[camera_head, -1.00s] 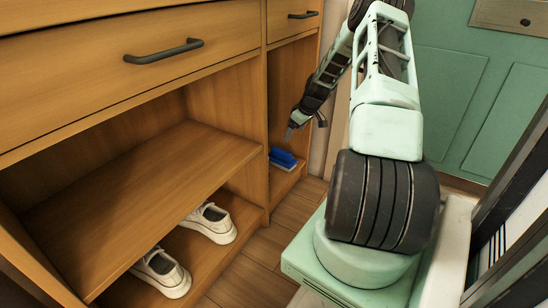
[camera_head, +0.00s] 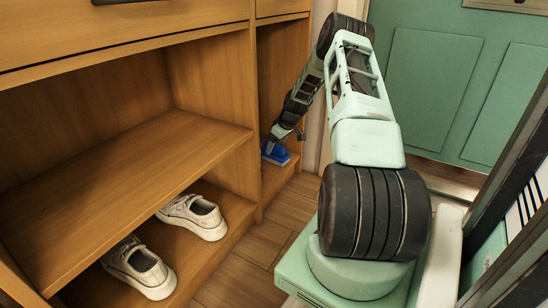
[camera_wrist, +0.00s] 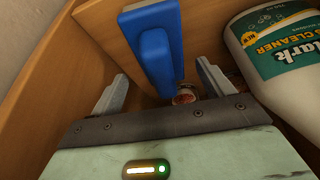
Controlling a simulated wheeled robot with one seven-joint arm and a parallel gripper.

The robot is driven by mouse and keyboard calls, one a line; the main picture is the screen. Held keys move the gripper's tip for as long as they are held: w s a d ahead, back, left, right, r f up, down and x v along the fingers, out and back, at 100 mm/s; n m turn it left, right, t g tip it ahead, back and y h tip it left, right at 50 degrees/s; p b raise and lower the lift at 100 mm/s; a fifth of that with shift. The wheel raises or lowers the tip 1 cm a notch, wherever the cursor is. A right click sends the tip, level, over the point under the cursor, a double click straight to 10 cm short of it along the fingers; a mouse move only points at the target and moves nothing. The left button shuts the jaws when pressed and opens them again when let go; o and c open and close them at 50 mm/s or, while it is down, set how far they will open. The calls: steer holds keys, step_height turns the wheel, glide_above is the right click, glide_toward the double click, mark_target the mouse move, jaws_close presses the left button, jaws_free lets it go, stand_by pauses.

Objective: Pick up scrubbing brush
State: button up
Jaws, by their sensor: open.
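The scrubbing brush (camera_head: 275,153) is blue and sits low in the narrow right compartment of the wooden cabinet. In the wrist view the brush (camera_wrist: 152,55) has a blue handle with a paler edge along its left side. My gripper (camera_head: 280,134) reaches down into the compartment right at the brush. In the wrist view my gripper (camera_wrist: 162,88) is open, with one finger on each side of the brush's lower end. No grip on the brush shows. Where the brush's lower end rests is partly hidden.
A white cleaner bottle (camera_wrist: 275,60) with a green label stands close right of my gripper. A small reddish round object (camera_wrist: 185,95) lies beyond the fingers. Compartment walls (camera_head: 285,75) are close by. White shoes (camera_head: 195,215) rest on the lower left shelf.

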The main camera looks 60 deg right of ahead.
mark_target(273, 151)
steer(key=b+x, duration=0.5)
steer(key=shift+r, duration=0.1)
steer(key=c, duration=1.1)
